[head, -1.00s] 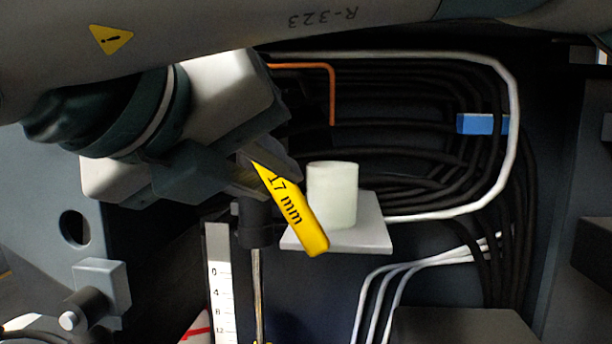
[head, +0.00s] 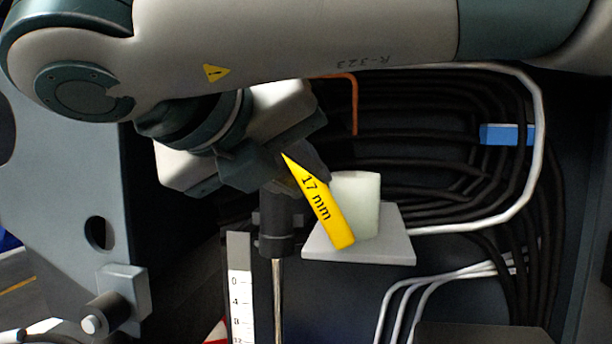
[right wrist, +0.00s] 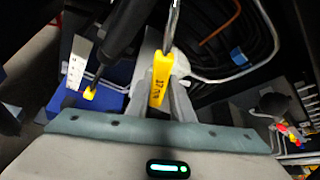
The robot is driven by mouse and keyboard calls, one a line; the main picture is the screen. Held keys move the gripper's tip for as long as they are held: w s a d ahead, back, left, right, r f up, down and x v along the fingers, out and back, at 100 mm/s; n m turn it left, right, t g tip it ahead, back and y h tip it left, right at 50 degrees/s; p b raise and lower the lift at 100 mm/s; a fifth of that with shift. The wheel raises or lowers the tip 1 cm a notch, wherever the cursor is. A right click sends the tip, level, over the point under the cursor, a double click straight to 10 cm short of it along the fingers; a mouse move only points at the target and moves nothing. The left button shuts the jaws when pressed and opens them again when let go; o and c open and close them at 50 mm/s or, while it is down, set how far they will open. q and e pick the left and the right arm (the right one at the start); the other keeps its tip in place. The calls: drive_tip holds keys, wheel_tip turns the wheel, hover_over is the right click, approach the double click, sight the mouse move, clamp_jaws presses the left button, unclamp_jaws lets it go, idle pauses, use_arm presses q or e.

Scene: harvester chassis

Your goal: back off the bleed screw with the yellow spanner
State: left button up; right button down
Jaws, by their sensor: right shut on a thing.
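The yellow spanner (head: 320,203), marked 17 mm, is held in my right gripper (head: 300,165). Its yellow handle slants down to the right in the head view, in front of a pale cup. In the right wrist view the yellow handle (right wrist: 160,82) sits between the fingers of my right gripper (right wrist: 168,100), and its metal shank (right wrist: 172,22) runs to the top edge. The spanner's jaw end is hidden in the head view and out of the frame in the wrist view. I cannot make out the bleed screw. My left gripper is not in view.
The pale cup (head: 358,205) stands on a small grey shelf (head: 385,247) close by. A black cylinder with a metal rod (head: 277,300) and a white scale (head: 239,290) are below the gripper. Black cables (head: 440,150) and a white hose (head: 540,150) lie behind.

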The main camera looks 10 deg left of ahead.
sight(327, 189)
drive_tip(key=shift+b, duration=0.4)
drive_tip(key=shift+w, duration=1.1)
idle(0.5)
drive_tip(key=shift+d, duration=0.1)
drive_tip(key=shift+d+r+n+h+p, duration=0.4)
drive_tip(key=shift+d+r+p, duration=0.05)
drive_tip(key=shift+d+r, duration=0.15)
drive_tip(key=shift+d+r+n+h+p, duration=0.35)
drive_tip(key=shift+d+r+n+h, duration=0.05)
drive_tip(key=shift+d, duration=0.25)
drive_tip(key=shift+d+r+n+t+p, duration=0.3)
drive_tip(key=shift+d+r+p, duration=0.05)
drive_tip(key=shift+r+p, duration=0.2)
drive_tip(key=shift+d+r+n+h+p, duration=0.55)
drive_tip(key=shift+d+r+n+h, duration=0.05)
drive_tip(key=shift+d+r, duration=0.1)
